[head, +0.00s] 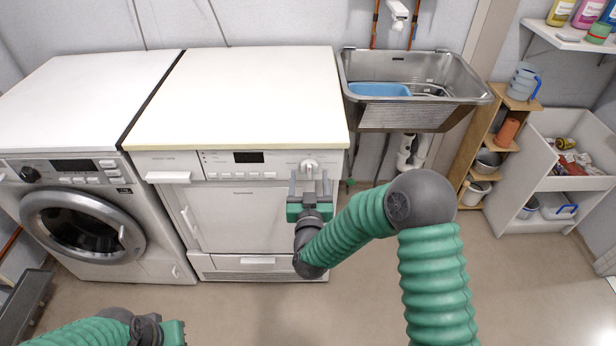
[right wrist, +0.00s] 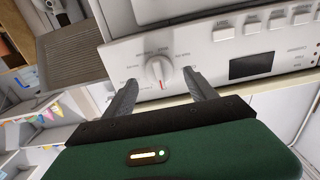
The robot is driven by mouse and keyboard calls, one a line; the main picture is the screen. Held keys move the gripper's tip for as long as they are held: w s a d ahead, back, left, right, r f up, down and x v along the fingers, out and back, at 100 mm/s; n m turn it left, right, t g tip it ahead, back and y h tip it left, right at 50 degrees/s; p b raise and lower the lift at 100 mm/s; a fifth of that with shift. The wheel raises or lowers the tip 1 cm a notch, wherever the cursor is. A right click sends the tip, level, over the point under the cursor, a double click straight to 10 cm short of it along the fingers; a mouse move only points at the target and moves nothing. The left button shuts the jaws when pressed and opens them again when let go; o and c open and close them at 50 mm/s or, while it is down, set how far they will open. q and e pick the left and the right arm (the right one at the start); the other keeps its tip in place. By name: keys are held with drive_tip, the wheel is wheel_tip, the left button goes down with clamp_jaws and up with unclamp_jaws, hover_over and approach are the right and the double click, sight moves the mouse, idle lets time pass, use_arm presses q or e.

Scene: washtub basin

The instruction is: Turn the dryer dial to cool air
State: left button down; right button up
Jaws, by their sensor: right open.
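The dryer (head: 240,170) is the white machine in the middle of the head view, with a panel along its top front. Its round white dial (head: 308,166) is at the right end of that panel. In the right wrist view the dial (right wrist: 159,71) has a raised grip with a red mark at its lower end, and printed labels around it. My right gripper (head: 310,184) is open in front of the dial; in the right wrist view its two fingers (right wrist: 157,88) stand either side of the dial, apart from it. My left gripper (head: 172,332) is low at the left; its fingers are hidden.
A washing machine (head: 75,215) stands left of the dryer. A metal sink (head: 420,105) with a blue basin (head: 380,89) is to the right. Wooden shelves (head: 490,140) and a white cabinet (head: 565,170) stand further right. The floor in front is clear.

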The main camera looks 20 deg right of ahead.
drive_tip(key=shift+d+x, duration=0.25)
drive_tip(key=shift+x, duration=0.85)
drive_tip(key=shift+s+a, duration=0.1)
drive_tip(key=shift+a, duration=0.2)
drive_tip(key=shift+c, duration=1.2)
drive_tip(key=shift+d, duration=0.15)
drive_tip(key=c, duration=1.1)
use_arm(q)
drive_tip(key=shift+d+f, duration=0.1)
drive_tip(key=shift+f, duration=0.05)
use_arm(e)
drive_tip(key=shift+m, duration=0.3)
